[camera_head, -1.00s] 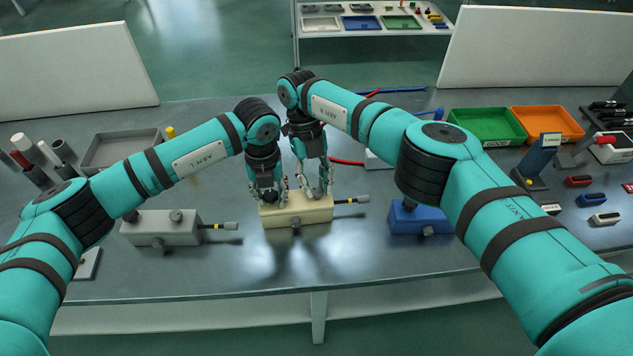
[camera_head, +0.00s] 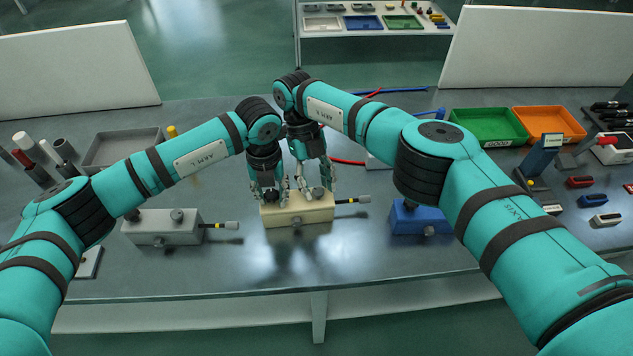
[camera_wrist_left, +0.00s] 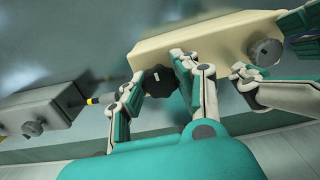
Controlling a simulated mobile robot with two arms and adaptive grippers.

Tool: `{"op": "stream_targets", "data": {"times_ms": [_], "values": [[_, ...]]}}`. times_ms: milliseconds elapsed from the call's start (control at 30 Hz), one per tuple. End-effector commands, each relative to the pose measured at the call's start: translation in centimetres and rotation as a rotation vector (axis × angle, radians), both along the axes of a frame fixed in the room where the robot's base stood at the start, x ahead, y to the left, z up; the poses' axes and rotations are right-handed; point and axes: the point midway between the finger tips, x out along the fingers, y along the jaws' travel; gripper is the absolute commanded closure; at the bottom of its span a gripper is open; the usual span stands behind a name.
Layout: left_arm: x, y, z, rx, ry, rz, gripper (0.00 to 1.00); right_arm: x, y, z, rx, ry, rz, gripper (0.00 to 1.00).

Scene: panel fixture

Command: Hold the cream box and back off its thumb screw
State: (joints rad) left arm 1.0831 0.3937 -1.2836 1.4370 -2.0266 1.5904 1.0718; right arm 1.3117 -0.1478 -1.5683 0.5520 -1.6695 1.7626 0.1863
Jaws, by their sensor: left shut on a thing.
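My left gripper (camera_head: 270,194) points down at the box's left end. In the left wrist view its fingers are shut around a dark knob, the thumb screw (camera_wrist_left: 158,80), which bears a white mark. The cream box (camera_wrist_left: 205,38) shows behind it, with a grey knob (camera_wrist_left: 265,52) further right. My right gripper (camera_head: 313,189) is low over the right part of the box; its fingers partly hide what lies between them.
A grey box (camera_head: 160,229) stands to the left and a blue box (camera_head: 420,219) to the right. A grey tray (camera_head: 120,150), a green tray (camera_head: 487,125) and an orange tray (camera_head: 548,123) lie further back.

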Motion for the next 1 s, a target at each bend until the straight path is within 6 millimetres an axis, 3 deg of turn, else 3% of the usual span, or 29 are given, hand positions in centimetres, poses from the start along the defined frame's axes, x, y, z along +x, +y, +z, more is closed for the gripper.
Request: {"op": "stream_targets", "data": {"times_ms": [367,800,1000], "values": [[0.1,0.0,0.1,-0.001,-0.001,0.001,1.0,0.1,0.0,0.6,0.001,-0.002,-0.001,0.52],[0.0,0.0,0.1,-0.001,-0.001,0.001,1.0,0.1,0.0,8.1,0.001,-0.003,0.0,0.52],[0.0,0.0,0.1,-0.001,-0.001,0.0,1.0,0.1,0.0,9.8,0.001,-0.001,-0.001,0.52]]}}
